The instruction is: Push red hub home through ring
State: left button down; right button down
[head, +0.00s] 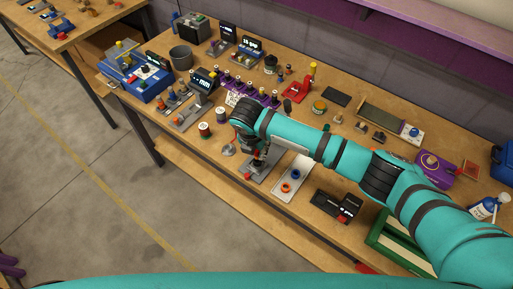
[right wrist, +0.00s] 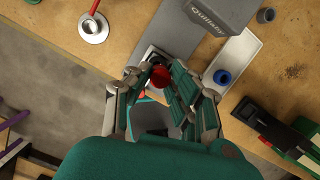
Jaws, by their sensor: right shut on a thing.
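My right gripper (head: 258,164) reaches down over a grey slotted plate near the front edge of the bench. In the right wrist view the gripper (right wrist: 158,84) has its fingers closed around a red piece (right wrist: 133,78), which looks like the red hub. The fingers hide much of the hub, and I cannot tell how far it sits in the track. Part of the grey track plate (right wrist: 184,40) shows behind the fingers. No ring around the hub can be made out. My left gripper is not in view.
A white tray (head: 300,172) beside the gripper holds an orange ring (head: 286,187) and a blue ring (right wrist: 222,77). A black device (head: 335,206) stands to its right. Spools (head: 204,130) and several small fixtures crowd the bench to the left and behind.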

aim_at(256, 153)
jog(key=shift+p, duration=0.9)
dwell(1.0)
jog(key=shift+f+b, duration=1.25)
jog(key=shift+f, duration=0.85)
jog(key=c, duration=1.1)
grip_release()
jog(key=shift+r, duration=0.1)
jog(key=v, duration=1.2)
